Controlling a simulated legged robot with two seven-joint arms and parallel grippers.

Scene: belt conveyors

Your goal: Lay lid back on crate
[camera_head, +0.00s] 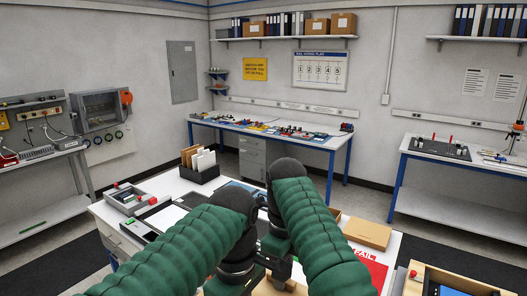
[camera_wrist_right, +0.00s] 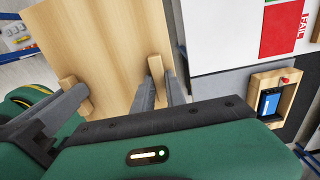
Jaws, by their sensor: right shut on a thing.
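The lid is a pale wooden board (camera_wrist_right: 100,45) with two wooden grips, filling the upper left of the right wrist view. My right gripper (camera_wrist_right: 160,88) is shut on the lid's grip nearer the middle of that view. Dark fingers of my left gripper (camera_wrist_right: 75,105) are at the other grip; whether they are closed on it cannot be made out. In the head view both green arms reach to the bench's front, where my right gripper (camera_head: 278,262) is partly hidden by them. A bit of pale wood (camera_head: 278,287) shows below.
The white bench holds a file rack (camera_head: 200,170), a grey tray (camera_head: 130,200), a flat brown box (camera_head: 367,232) and a red FAIL area (camera_head: 370,265). A wooden tray with a blue device (camera_wrist_right: 291,88) lies to the right.

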